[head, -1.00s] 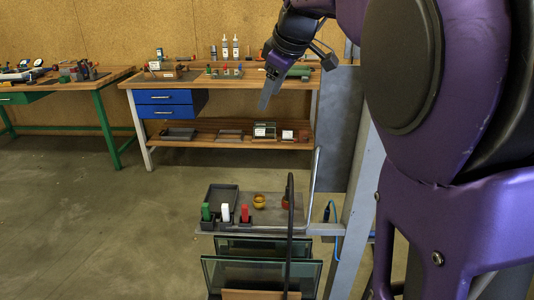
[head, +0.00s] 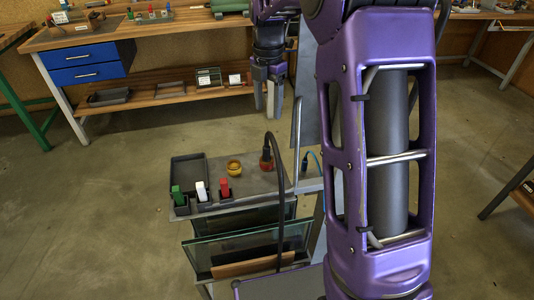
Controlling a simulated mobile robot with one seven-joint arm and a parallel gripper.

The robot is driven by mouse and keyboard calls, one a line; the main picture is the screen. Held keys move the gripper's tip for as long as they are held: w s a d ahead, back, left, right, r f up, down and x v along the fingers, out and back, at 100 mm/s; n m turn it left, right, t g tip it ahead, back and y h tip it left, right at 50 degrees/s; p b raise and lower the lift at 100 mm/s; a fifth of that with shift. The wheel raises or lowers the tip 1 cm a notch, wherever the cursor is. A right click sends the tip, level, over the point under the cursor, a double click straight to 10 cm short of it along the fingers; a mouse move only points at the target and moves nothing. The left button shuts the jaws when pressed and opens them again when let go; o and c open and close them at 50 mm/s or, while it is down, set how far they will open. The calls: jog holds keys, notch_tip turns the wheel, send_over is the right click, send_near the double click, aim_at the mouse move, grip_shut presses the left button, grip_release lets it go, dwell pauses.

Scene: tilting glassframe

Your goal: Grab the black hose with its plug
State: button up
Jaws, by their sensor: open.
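The black hose (head: 281,190) arches up over the right part of a grey cart top and runs down in front of the cart. Its upper end meets a dark plug (head: 267,153) standing at a small red-orange piece on the cart top. I cannot tell how plug and piece are joined. My gripper (head: 269,106) points down with its fingers apart. In the picture it is above the plug and hose, not touching them, and nothing shows between its fingers.
Glass panes (head: 240,243) stand below. A grey post rises at right. A workbench (head: 170,32) stands behind; floor at left is clear.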

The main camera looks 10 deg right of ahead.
aim_at(267, 146)
notch_tip(267, 146, down, 11)
jog(key=shift+r+b, duration=0.15)
jog(key=shift+b, duration=0.6)
jog(key=shift+w+a+f+b, duration=0.15)
jog(key=shift+f+b, duration=0.35)
jog(key=shift+f, duration=2.15)
grip_shut()
